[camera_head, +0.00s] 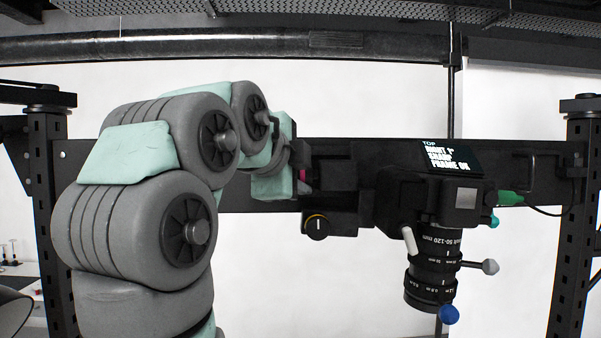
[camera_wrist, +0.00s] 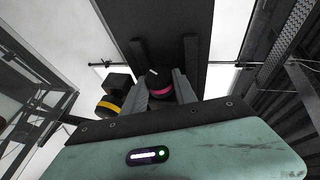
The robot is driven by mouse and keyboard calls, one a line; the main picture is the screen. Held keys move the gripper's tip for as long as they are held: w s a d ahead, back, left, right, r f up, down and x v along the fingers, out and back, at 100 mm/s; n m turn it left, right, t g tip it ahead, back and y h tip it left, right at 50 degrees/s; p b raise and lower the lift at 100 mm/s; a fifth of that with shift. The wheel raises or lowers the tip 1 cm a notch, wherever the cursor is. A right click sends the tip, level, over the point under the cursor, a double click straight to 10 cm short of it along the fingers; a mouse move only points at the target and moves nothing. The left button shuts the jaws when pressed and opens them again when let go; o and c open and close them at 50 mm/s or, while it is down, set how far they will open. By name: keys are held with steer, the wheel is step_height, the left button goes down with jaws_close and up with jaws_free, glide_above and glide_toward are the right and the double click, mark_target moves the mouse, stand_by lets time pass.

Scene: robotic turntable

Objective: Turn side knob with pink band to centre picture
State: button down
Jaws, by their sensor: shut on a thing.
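The side knob with the pink band (camera_wrist: 160,90) is dark and round, with a pale mark on its face. In the wrist view it sits between the two fingers of my gripper (camera_wrist: 162,80), which is shut on it. In the head view my gripper (camera_head: 297,182) reaches the left side of the camera rig, and only a sliver of pink shows there; the knob is otherwise hidden. The small screen (camera_head: 448,157) on top of the camera reads "TOP", a line like "RIGHT 1°", "SHARP" and "FRAME OK".
A second knob with a yellow band (camera_head: 317,226) is close below my gripper, and shows left of the fingers in the wrist view (camera_wrist: 108,106). The camera lens (camera_head: 433,265) hangs down at the right, with small levers sticking out. A black crossbeam (camera_head: 535,155) runs behind.

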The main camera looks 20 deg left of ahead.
steer(key=shift+f, duration=0.1)
steer(key=c, duration=1)
jaws_free()
